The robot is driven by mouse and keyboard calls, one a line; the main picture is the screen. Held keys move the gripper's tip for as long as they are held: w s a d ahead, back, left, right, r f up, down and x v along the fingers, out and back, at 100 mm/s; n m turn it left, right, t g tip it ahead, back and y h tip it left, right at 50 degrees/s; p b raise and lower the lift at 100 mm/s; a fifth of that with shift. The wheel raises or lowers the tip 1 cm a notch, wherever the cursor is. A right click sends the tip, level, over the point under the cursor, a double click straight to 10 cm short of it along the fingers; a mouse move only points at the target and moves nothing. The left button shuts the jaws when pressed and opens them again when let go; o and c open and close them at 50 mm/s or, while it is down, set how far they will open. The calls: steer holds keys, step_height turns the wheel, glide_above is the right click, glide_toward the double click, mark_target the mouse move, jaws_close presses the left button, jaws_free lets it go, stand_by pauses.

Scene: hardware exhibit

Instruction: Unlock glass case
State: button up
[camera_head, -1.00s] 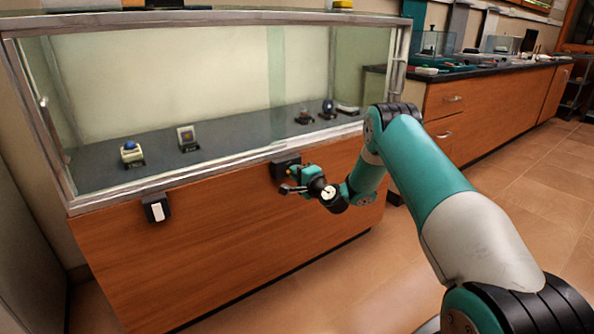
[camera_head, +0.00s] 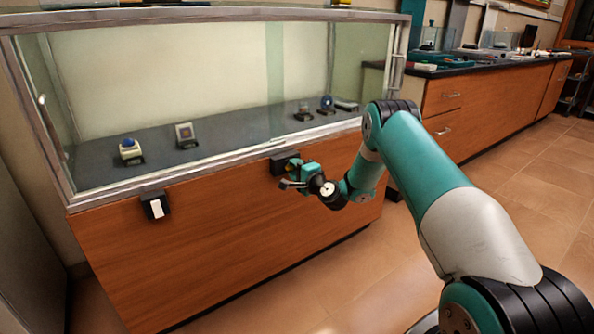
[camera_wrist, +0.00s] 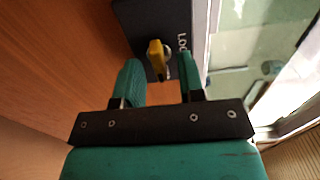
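The glass case (camera_head: 230,75) stands on a wooden cabinet, with its glass front closed. A black lock box (camera_head: 280,163) sits at the lower front edge of the glass. In the wrist view the lock box (camera_wrist: 140,20) carries partly hidden white lettering, and a yellow key (camera_wrist: 155,55) with a metal part beside it stands out from its face. My gripper (camera_wrist: 159,62) is open, with one green finger on each side of the yellow key and visible gaps to it. In the head view my gripper (camera_head: 293,174) is close to the lock box and partly covers it.
A black box with a white front (camera_head: 156,207) is on the cabinet's left part. Several small exhibits (camera_head: 130,151) are inside the case. A long wooden counter (camera_head: 490,95) stands at the right. The tiled floor (camera_head: 515,190) there is free.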

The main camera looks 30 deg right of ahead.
steer(key=shift+s, duration=0.1)
steer(key=s+b, duration=1.7)
steer(key=shift+d, duration=0.3)
steer(key=shift+s, duration=0.1)
